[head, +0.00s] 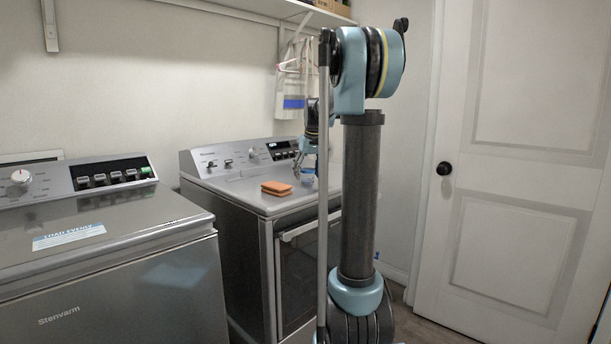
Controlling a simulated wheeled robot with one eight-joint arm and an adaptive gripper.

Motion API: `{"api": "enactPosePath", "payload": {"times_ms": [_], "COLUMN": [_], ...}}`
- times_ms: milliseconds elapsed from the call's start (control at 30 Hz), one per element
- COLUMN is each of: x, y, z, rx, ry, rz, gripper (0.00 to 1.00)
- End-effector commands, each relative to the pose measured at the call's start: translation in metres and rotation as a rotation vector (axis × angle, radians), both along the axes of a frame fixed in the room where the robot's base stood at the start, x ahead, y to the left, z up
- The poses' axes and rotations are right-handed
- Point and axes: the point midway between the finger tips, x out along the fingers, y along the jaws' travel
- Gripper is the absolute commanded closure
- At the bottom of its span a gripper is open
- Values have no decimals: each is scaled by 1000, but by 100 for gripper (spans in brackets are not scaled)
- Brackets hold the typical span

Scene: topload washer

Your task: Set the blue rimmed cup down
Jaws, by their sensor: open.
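The blue rimmed cup (308,178) shows small in the head view, upright on the top of the right-hand machine (240,190). It is partly hidden behind my arm's thin upright part. My gripper (299,174) is at the cup's left side, pointing down, with its fingers open. The picture is too small to tell whether a finger touches the cup.
A topload washer (95,235) with a blue label stands at the left. A white door (520,150) is at the right.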

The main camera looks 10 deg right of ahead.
Motion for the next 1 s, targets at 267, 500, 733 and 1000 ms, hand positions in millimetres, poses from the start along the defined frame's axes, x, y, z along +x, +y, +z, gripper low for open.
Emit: {"api": "enactPosePath", "payload": {"times_ms": [267, 500, 733, 1000], "x": [-10, -23, -32, -35], "y": [-2, -6, -8, -9], "z": [32, 77, 106, 116], "rx": [0, 0, 0, 0], "ry": [0, 0, 0, 0], "rz": [0, -1, -1, -1], "gripper": [37, 37, 37, 37]}}
